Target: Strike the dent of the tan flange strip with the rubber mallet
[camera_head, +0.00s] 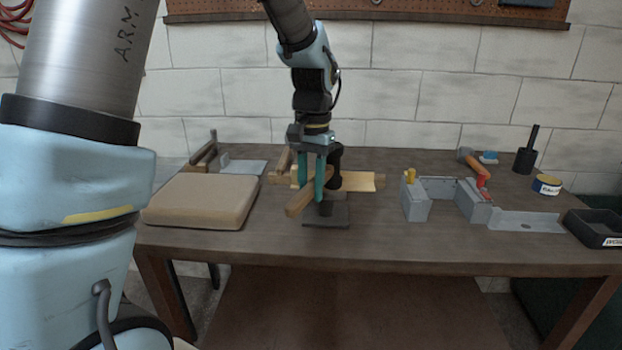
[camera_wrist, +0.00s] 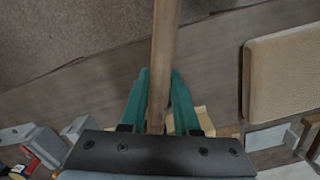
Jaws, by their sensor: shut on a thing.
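The rubber mallet's wooden handle (camera_head: 299,204) is held between the teal fingers of my gripper (camera_head: 320,185), above the middle of the bench. Its black head (camera_head: 335,157) shows beside and behind the fingers. In the wrist view the handle (camera_wrist: 165,50) runs straight up from between the two fingers (camera_wrist: 160,95); the head is out of sight there. The tan flange strip (camera_head: 360,182) lies just behind the mallet, partly covered by the gripper and head. Its dent cannot be made out. A corner of pale tan shows beside the fingers in the wrist view.
A dark square pad (camera_head: 341,217) lies below the mallet. A thick tan block (camera_head: 195,200) sits to the left.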

